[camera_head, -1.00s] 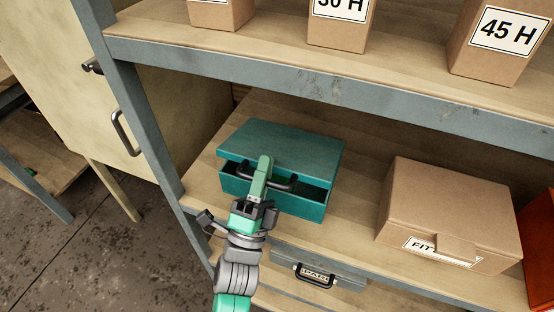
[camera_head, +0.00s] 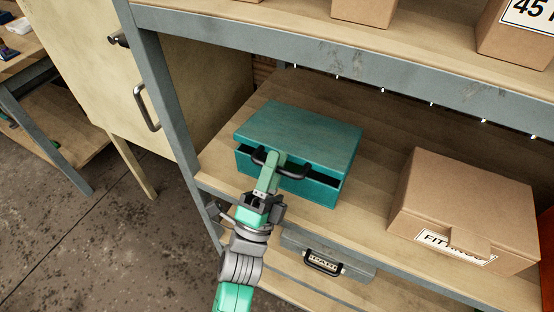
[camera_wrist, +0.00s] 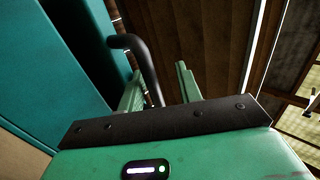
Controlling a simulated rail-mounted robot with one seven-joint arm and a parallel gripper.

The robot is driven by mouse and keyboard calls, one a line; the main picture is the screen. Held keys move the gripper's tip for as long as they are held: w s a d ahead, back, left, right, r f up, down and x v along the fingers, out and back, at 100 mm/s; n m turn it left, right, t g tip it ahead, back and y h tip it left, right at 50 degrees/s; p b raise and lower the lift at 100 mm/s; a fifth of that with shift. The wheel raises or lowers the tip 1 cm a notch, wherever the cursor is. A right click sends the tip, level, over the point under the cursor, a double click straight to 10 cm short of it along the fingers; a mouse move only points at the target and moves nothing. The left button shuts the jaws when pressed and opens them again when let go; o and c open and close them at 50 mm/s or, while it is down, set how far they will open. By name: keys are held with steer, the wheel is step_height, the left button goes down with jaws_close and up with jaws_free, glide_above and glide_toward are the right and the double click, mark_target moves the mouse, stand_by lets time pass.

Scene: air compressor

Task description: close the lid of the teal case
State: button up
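The teal case (camera_head: 317,190) stands on the lower shelf. Its lid (camera_head: 300,135) is slightly raised, with a dark gap along the front, widest at the right. A black handle (camera_head: 294,169) is at the case's front; in the wrist view the handle (camera_wrist: 146,65) passes between my fingers, nearer the left one. My gripper (camera_head: 272,165) is at the handle, in front of the lid's front edge. In the wrist view my gripper (camera_wrist: 160,88) has its fingers apart, so it is open. Contact with the handle or lid cannot be told.
A cardboard box (camera_head: 465,200) stands on the same shelf to the right. The upper shelf's grey beam (camera_head: 340,65) runs above the case, and a grey post (camera_head: 165,110) stands at its left. Bare shelf lies between case and box.

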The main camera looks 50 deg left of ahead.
steer(key=shift+w+a+r, duration=0.1)
steer(key=shift+w, duration=0.2)
steer(key=v, duration=0.8)
steer(key=shift+p, duration=0.45)
steer(key=shift+r, duration=0.15)
steer(key=shift+c, duration=0.8)
steer(key=r+n+g+y+p, duration=0.1)
steer(key=a+r+n+g+y+p, duration=0.1)
steer(key=n+p, duration=0.1)
steer(key=s+a+r+n+y+p, duration=0.1)
steer(key=r+p, duration=0.1)
steer(key=shift+s+a+n+g, duration=0.1)
steer(key=shift+a+n+g, duration=0.05)
steer(key=shift+n+g, duration=0.2)
jaws_close()
steer(key=s+a+r+n+g+y+p, duration=0.1)
steer(key=s+a+r+n+g+p, duration=0.25)
steer(key=n+g+p, duration=0.5)
steer(key=s+d+r+n+t+h+p, duration=0.15)
steer(key=d+r+n+h+p, duration=0.5)
steer(key=p, duration=0.75)
steer(key=w+a+f+m+h, duration=0.1)
steer(key=w+a+f, duration=0.1)
steer(key=w+f, duration=0.5)
steer(key=shift+w+f+b, duration=0.2)
steer(key=shift+w+b, duration=0.1)
steer(key=shift+w, duration=0.5)
